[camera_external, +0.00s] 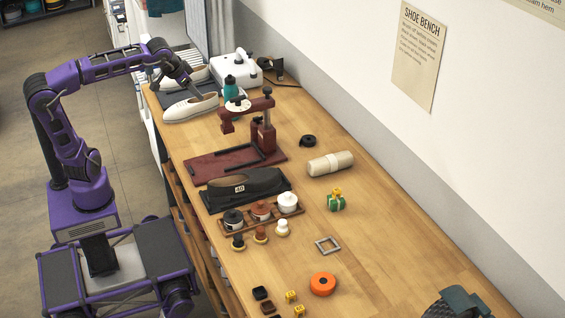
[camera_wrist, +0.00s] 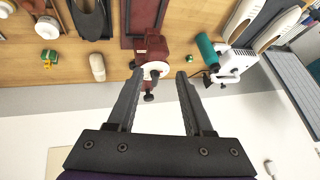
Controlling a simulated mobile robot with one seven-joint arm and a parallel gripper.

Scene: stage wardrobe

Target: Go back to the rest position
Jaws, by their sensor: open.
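My gripper (camera_external: 194,89) is at the far end of the bench, at the end of my raised purple arm. In the external view it appears over or close to the pale shoes, the nearer shoe (camera_external: 190,108) and the farther shoe (camera_external: 184,79); its height above them is hard to judge. In the wrist view my gripper (camera_wrist: 158,75) has its two dark fingers spread apart with nothing held between them. Beyond the fingertips shows the dark red press (camera_wrist: 150,48), with the teal bottle (camera_wrist: 207,50) to the right.
The wooden bench (camera_external: 390,225) runs along the wall. A white machine (camera_external: 240,67) stands at the far end, beside the shoes. A black shoe form (camera_external: 245,186), several jars in a wooden rack (camera_external: 245,226) and a cream roll (camera_external: 330,163) are nearer. The right middle is mostly clear.

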